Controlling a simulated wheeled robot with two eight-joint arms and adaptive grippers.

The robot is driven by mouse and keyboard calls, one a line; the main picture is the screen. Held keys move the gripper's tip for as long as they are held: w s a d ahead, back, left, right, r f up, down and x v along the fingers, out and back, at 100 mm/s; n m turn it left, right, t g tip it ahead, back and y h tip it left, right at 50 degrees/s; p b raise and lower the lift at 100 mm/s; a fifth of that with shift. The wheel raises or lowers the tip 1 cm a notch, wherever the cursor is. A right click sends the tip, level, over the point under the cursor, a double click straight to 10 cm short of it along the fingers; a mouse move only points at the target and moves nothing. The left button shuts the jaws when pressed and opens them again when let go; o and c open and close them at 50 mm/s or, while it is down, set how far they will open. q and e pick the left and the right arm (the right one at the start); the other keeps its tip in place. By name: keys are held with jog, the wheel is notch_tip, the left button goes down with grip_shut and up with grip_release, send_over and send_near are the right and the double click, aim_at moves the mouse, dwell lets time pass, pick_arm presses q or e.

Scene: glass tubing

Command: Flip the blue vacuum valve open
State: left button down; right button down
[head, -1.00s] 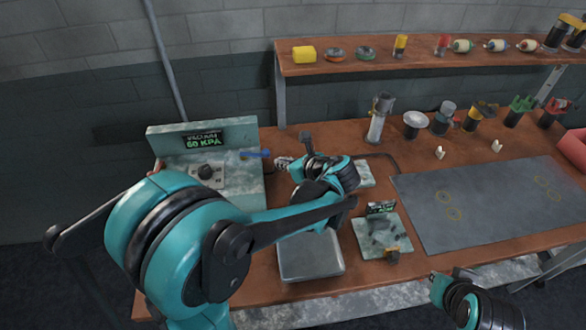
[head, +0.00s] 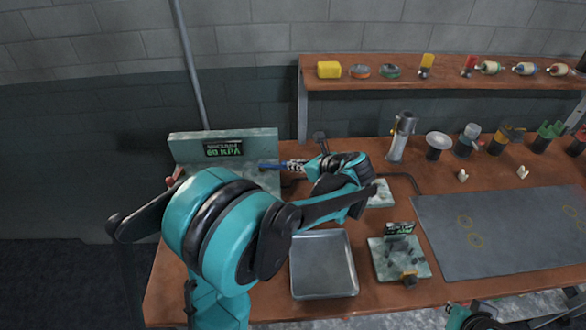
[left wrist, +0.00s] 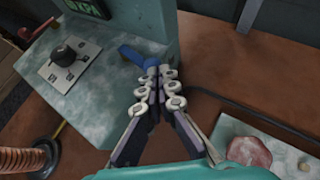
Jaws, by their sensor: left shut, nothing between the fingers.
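The blue vacuum valve handle (head: 272,166) sticks out from the right side of the pale green vacuum box (head: 185,148), which has a green 60 KPA readout (head: 224,149). In the left wrist view the blue handle (left wrist: 140,57) lies just beyond the fingertips. My left gripper (head: 290,167) is shut and empty, its tips at or very near the handle's right end; I cannot tell if they touch. It also shows in the left wrist view (left wrist: 160,78). My right gripper is not clearly in view; only part of that arm shows at the bottom right.
A black knob (left wrist: 65,52) sits on the box's front plate. A metal tray (head: 323,265) and a small readout stand (head: 399,257) are on the bench. A dark mat (head: 510,235) lies to the right. A ribbed hose (left wrist: 22,160) shows at lower left.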

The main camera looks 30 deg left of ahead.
pick_arm(q)
jog(key=shift+w+a, duration=0.2)
jog(key=shift+w, duration=0.35)
pick_arm(e)
jog(key=shift+r, duration=0.1)
pick_arm(q)
jog(key=shift+s+d, duration=0.1)
jog(key=shift+s, duration=0.7)
pick_arm(e)
jog(key=shift+r, duration=0.1)
